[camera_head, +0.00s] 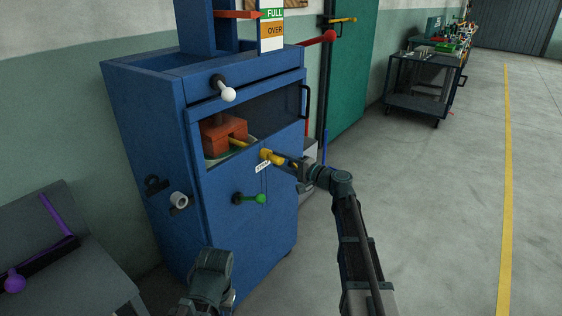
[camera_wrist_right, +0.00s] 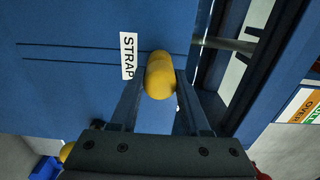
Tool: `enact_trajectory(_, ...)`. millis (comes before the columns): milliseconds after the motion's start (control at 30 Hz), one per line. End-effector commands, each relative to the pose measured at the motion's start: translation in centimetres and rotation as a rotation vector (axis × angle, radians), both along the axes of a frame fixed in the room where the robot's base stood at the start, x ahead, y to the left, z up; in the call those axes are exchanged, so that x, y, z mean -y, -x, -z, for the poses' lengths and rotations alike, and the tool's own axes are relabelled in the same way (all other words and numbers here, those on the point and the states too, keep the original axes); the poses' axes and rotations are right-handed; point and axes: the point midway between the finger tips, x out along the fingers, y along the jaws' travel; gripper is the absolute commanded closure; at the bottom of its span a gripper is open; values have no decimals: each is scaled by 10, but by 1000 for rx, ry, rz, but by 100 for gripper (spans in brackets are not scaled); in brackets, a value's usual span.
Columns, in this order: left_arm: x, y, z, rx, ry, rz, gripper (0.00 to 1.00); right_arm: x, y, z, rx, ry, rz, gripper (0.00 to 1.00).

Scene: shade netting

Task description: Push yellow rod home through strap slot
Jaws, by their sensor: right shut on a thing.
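The yellow rod shows its pale yellow shaft (camera_head: 238,143) inside the blue machine's opening, next to a red-brown block (camera_head: 215,134). Its rounded yellow end (camera_head: 266,155) sticks out at the front, beside a white STRAP label (camera_head: 263,166). My right gripper (camera_head: 276,159) is shut on that end. In the right wrist view the yellow end (camera_wrist_right: 160,76) sits between the two fingers, in front of the blue panel, with the STRAP label (camera_wrist_right: 128,56) beside it. The strap slot itself is hidden behind the yellow end. My left arm shows at the bottom; its fingers are not clear.
A grey bench (camera_head: 80,275) with purple-handled things stands at lower left. The floor to the right is clear up to a dark cart (camera_head: 424,85).

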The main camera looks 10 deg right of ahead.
Motion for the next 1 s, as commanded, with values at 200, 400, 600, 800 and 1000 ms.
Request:
enact_trajectory(200,0,0,0,0,0,0,50,-1,-2,0,1,-1,0,100)
enact_trajectory(400,0,0,0,0,0,0,50,-5,-6,0,1,-1,-1,100)
enact_trajectory(600,0,0,0,0,0,0,50,-7,-7,0,1,-1,-1,41)
enact_trajectory(800,0,0,0,0,0,0,50,-7,-7,0,0,0,-1,19)
enact_trajectory(1000,0,0,0,0,0,0,50,-6,-7,0,0,0,0,19)
